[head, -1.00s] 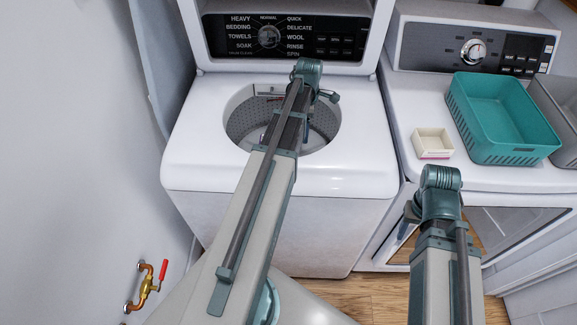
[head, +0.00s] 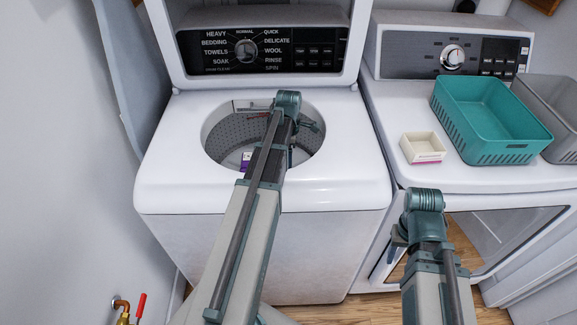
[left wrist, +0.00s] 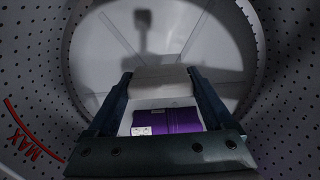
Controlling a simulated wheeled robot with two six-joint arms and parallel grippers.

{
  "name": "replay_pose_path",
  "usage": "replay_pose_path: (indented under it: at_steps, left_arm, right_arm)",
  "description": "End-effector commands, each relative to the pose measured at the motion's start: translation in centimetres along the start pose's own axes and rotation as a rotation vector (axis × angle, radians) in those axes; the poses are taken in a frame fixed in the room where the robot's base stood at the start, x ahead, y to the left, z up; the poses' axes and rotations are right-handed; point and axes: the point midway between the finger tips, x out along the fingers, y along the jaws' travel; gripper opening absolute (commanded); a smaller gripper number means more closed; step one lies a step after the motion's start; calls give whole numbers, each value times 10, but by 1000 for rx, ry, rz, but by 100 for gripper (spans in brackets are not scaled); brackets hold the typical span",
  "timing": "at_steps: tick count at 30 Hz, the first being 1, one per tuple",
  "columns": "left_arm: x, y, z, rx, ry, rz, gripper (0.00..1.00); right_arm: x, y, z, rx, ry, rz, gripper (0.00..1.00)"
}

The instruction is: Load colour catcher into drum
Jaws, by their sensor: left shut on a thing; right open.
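The colour catcher, a white and purple box-like piece with a small label (left wrist: 168,121), sits between the fingers of my left gripper (left wrist: 160,82) in the left wrist view. The gripper is shut on it. Both are inside the perforated drum (left wrist: 285,60) of the top-loading washer. In the head view my left arm reaches through the washer's open top and hides most of its gripper. A purple and white patch (head: 246,160) shows beside the arm in the drum opening. My right gripper (head: 398,240), partly hidden by its wrist, is open in front of the dryer.
The washer's lid stands raised behind the drum. On the dryer top (head: 410,108) are a small open white carton (head: 423,147), a teal basket (head: 493,115) and a grey basket (head: 560,105). A tap with a red handle (head: 140,305) is at the lower left.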

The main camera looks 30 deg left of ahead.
Motion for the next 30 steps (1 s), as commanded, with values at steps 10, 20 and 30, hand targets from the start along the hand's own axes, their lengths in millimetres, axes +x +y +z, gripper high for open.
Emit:
replay_pose_path:
  at_steps: [10,20,30]
  left_arm:
    - [28,0,0,0,0,0,27]
    - [34,0,0,0,0,0,27]
    - [40,0,0,0,0,0,27]
  right_arm:
    - [28,-3,-2,0,0,0,50]
    - [33,-3,-2,0,0,0,50]
    - [40,-4,-2,0,0,0,50]
